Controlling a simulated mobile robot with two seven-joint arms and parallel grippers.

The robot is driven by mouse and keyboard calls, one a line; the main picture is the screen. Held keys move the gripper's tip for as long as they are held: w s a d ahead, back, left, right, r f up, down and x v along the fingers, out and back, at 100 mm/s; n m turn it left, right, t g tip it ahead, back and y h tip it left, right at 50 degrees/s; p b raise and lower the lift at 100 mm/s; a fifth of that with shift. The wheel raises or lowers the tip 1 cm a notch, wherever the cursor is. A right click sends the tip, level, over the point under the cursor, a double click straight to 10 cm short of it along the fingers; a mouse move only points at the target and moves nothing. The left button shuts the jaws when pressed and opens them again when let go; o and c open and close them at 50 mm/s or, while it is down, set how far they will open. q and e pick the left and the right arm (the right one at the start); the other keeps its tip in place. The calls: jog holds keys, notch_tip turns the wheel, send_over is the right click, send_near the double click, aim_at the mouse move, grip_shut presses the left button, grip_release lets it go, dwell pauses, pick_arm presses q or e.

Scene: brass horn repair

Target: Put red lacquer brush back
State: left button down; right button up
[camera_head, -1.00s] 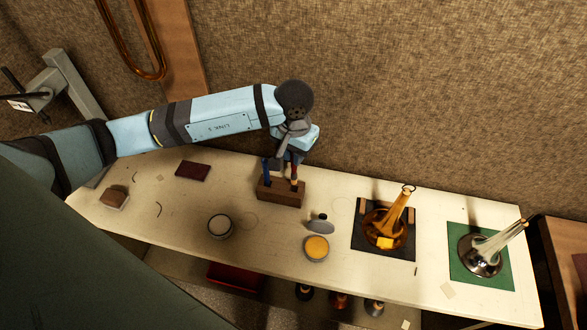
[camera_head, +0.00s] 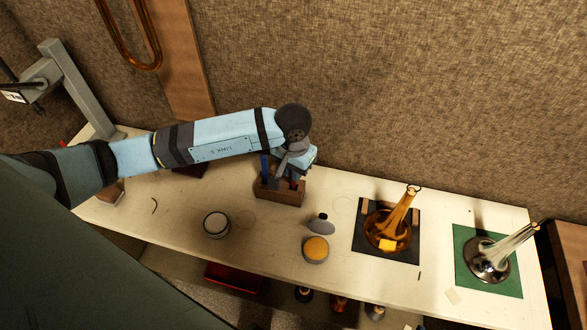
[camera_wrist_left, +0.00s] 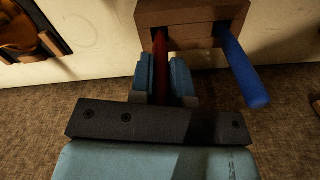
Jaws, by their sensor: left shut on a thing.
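A wooden brush block (camera_head: 279,195) stands near the back of the pale bench; it also shows at the top of the left wrist view (camera_wrist_left: 190,14). My left gripper (camera_wrist_left: 163,78) is shut on the red brush (camera_wrist_left: 160,48), which runs between its fingers to an opening in the block. In the head view the gripper (camera_head: 294,173) is low over the block's right part, and the brush is mostly hidden. A blue-handled brush (camera_wrist_left: 243,72) stands in the block's other opening, beside the gripper and apart from it. How deep the red brush sits is hidden. My right gripper is out of view.
A grey-lidded item (camera_head: 320,225) and a tin with yellow contents (camera_head: 315,249) are in front of the block. A brass horn bell (camera_head: 388,228) on a dark mat and a silvery one (camera_head: 488,262) are to the right.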

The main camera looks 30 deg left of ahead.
pick_arm(q)
jog(key=c, duration=1.1)
grip_release()
jog(key=shift+w+f, duration=0.1)
notch_tip(320, 180, up, 11)
jog(key=shift+f+b, duration=0.1)
jog(key=shift+b, duration=1.1)
jog(key=shift+r, duration=0.85)
